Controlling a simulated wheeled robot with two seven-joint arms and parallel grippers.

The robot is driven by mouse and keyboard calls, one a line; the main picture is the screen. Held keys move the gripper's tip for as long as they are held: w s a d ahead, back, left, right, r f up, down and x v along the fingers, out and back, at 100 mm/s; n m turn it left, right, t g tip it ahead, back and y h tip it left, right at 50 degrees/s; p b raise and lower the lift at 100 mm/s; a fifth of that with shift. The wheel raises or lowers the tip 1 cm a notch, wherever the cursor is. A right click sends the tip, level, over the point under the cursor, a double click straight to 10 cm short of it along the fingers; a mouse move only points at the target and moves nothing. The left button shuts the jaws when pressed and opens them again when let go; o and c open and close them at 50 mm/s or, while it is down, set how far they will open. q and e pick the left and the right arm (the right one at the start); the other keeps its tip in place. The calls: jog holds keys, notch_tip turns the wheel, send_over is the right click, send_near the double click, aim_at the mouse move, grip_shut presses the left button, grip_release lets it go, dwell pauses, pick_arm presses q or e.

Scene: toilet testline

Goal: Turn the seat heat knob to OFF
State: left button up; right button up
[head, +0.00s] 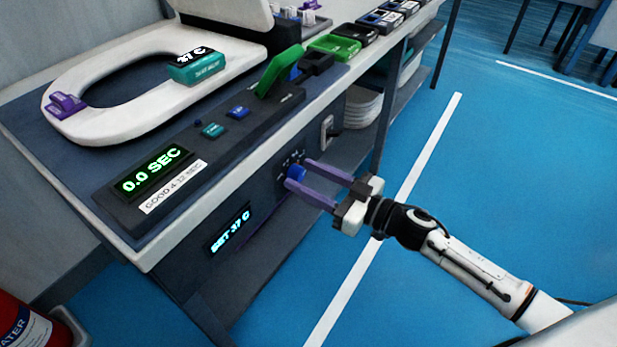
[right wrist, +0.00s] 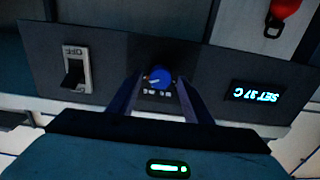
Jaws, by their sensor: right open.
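The seat heat knob (head: 296,173) is a small blue dial on the dark front panel of the bench, with small white marks around it. In the right wrist view the knob (right wrist: 160,77) sits between the fingertips, its face toward the camera. My right gripper (head: 308,176) is open, its two purple fingers reaching to either side of the knob. In the right wrist view the gripper (right wrist: 159,85) shows a gap beside the knob; contact cannot be made out. The labels around the knob are too small to read. My left gripper is not in view.
A display reading SET 37 C (head: 230,229) is left of the knob. A rocker switch (head: 327,133) marked OFF in the wrist view (right wrist: 76,69) is on its other side. A white toilet seat (head: 120,125) and a 0.0 SEC display (head: 152,172) are on the bench top.

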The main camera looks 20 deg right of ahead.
jog(key=c, duration=1.1)
jog(key=shift+o, duration=0.2)
